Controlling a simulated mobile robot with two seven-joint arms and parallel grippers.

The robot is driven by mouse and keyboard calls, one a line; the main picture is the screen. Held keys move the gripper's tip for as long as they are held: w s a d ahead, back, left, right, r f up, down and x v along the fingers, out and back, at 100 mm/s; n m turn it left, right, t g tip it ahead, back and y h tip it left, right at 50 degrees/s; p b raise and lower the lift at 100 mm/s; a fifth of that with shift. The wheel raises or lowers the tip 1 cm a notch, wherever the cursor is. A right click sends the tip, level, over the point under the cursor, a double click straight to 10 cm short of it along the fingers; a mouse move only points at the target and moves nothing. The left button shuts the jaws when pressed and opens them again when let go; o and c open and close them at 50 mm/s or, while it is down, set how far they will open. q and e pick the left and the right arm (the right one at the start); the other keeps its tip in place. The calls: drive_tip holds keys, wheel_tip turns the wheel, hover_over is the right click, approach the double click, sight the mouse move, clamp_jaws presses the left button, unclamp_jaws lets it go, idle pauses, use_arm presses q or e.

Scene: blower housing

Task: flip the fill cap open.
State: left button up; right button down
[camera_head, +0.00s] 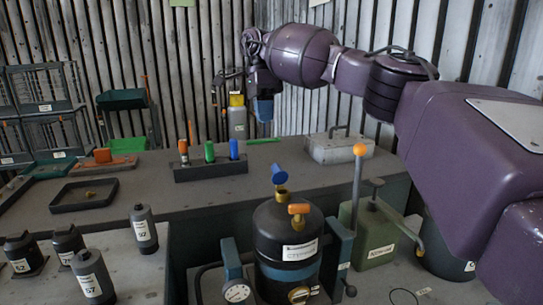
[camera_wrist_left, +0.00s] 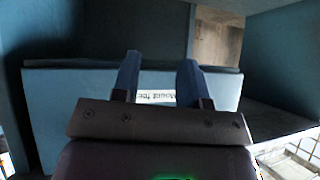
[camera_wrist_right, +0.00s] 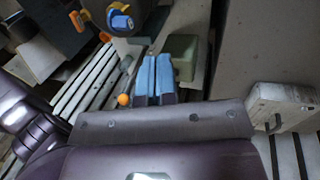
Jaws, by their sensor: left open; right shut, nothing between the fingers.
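The black tank (camera_head: 287,240) stands at the front centre in the head view. Its blue fill cap (camera_head: 280,174) is tilted up above a brass neck (camera_head: 281,192), and it also shows in the right wrist view (camera_wrist_right: 121,22). An orange valve handle (camera_head: 298,209) is beside the neck. My right gripper (camera_head: 263,110) is shut and empty, high behind the tank and apart from the cap. Its blue fingers are together in the right wrist view (camera_wrist_right: 155,78). My left gripper (camera_wrist_left: 158,75) is open and empty before a blue panel (camera_wrist_left: 55,105); the head view does not show it.
A lever with an orange ball (camera_head: 360,150) and a green can (camera_head: 375,232) stand right of the tank. A grey box (camera_head: 338,148) and a rack of coloured handles (camera_head: 211,170) are on the bench behind. Dark bottles (camera_head: 92,277) are at the left.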

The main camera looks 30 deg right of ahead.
sight(277, 173)
use_arm(q)
drive_tip(key=shift+s+a+f+b, duration=0.1)
drive_tip(key=shift+s+f+b, duration=0.25)
drive_tip(key=shift+f+b, duration=0.35)
use_arm(e)
drive_tip(key=s+a+f, duration=0.1)
drive_tip(key=s+f, duration=0.5)
drive_tip(key=f, duration=0.2)
drive_tip(key=shift+a, duration=0.3)
use_arm(q)
drive_tip(key=shift+w+r+p, duration=0.65)
drive_tip(key=shift+w+r, duration=0.05)
drive_tip(key=shift+r, duration=0.05)
use_arm(e)
drive_tip(key=shift+s+r+t, duration=0.25)
drive_tip(key=shift+t, duration=0.35)
use_arm(q)
drive_tip(key=shift+r, duration=0.1)
drive_tip(key=shift+r+p, duration=0.1)
drive_tip(key=shift+p, duration=0.2)
use_arm(e)
drive_tip(key=shift+t, duration=0.4)
